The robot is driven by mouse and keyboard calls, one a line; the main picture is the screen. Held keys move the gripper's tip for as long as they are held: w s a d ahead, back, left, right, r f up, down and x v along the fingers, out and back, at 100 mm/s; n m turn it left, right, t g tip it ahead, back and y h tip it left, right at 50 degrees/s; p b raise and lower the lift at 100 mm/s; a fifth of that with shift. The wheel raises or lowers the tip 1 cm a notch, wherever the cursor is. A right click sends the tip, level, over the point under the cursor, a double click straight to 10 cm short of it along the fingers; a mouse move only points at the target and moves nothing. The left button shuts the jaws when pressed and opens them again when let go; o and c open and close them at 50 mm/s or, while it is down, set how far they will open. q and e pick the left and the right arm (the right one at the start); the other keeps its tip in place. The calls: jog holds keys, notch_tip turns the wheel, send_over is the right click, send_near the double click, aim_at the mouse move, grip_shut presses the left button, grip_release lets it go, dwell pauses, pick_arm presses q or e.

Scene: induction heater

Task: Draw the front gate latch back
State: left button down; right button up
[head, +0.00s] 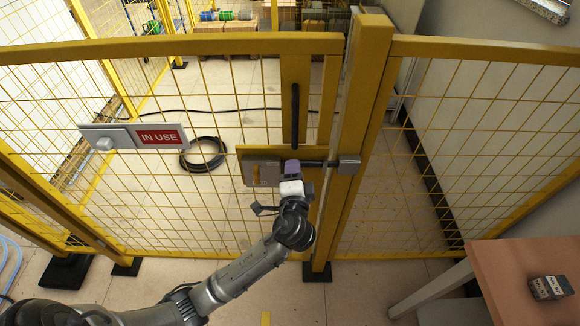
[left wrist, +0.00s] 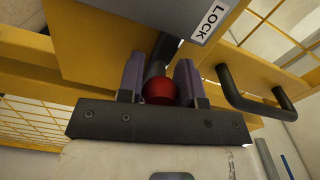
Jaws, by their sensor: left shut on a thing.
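The yellow mesh front gate (head: 190,48) stands upright in front of me. Its latch (head: 262,173) is a grey plate on a yellow backing, with a dark bolt (head: 325,163) running right to the grey keeper (head: 348,166) on the post. My left gripper (head: 291,168) is at the latch and hides part of it. In the left wrist view, the purple fingers of my left gripper (left wrist: 160,85) are shut on a red knob (left wrist: 159,91) at the end of a dark stem. My right gripper is not in view.
A black vertical pull handle (head: 295,115) is on the gate above the latch. An "IN USE" sign (head: 162,136) hangs on the mesh at left. A brown table (head: 515,270) with a small dark box (head: 549,288) stands at lower right. A black cable coil (head: 203,155) lies behind the gate.

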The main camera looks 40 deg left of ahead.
pick_arm(q)
jog(key=c, duration=0.8)
grip_release()
jog(key=shift+d, duration=0.1)
jog(key=p+v, duration=0.1)
jog(key=v, duration=1.2)
jog(key=shift+s+d, duration=0.25)
